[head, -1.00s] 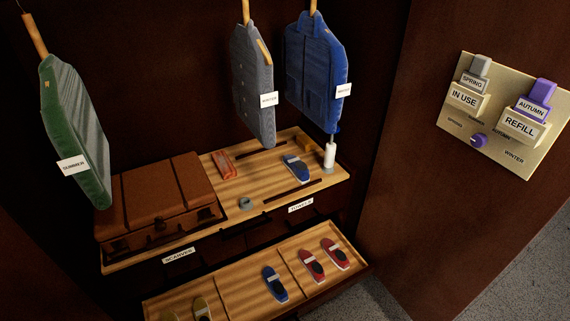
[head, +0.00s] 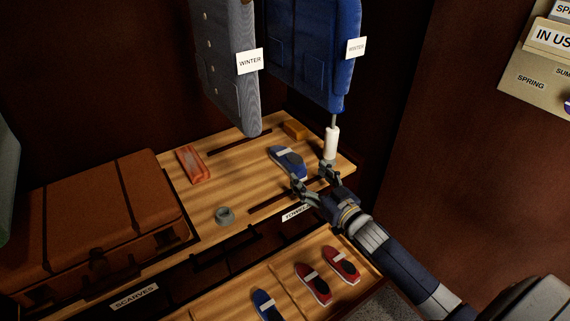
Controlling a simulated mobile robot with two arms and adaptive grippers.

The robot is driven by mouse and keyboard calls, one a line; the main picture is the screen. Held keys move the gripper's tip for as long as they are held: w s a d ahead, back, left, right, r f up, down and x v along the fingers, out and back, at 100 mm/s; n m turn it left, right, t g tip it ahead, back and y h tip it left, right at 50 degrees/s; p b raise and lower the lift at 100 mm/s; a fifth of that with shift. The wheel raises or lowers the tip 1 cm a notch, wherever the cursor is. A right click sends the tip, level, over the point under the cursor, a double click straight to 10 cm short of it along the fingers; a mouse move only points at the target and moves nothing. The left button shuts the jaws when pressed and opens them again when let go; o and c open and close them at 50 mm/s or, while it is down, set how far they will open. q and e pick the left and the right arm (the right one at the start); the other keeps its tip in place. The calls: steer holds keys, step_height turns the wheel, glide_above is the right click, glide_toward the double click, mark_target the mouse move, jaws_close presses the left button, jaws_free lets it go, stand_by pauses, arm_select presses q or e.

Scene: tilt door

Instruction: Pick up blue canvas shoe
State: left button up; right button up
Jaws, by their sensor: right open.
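A blue canvas shoe (head: 287,161) with a white band lies on the wooden shelf top (head: 232,181), below the hanging coats. A second blue shoe (head: 268,304) lies in the open lower drawer and is cut by the bottom edge of the view. My right gripper (head: 313,180) comes in from the lower right. It is open and empty, with its left finger close to the near end of the shelf shoe. Whether that finger touches the shoe I cannot tell. My left gripper is not in view.
Grey (head: 228,60) and blue (head: 315,50) coats hang above. Red shoes (head: 313,283) lie in the drawer.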

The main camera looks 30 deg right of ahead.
mark_target(292, 157)
steer(key=w, duration=0.5)
steer(key=shift+w+a+f+b, duration=0.15)
steer(key=shift+a+b, duration=0.1)
steer(key=shift+b, duration=0.15)
steer(key=shift+w+a+b, duration=0.1)
steer(key=shift+w+b, duration=0.5)
steer(key=shift+w, duration=1.85)
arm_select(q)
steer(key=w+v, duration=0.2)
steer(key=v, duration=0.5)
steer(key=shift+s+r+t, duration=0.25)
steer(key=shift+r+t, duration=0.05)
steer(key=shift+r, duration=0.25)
arm_select(e)
steer(key=shift+c, duration=0.2)
steer(key=c, duration=1.2)
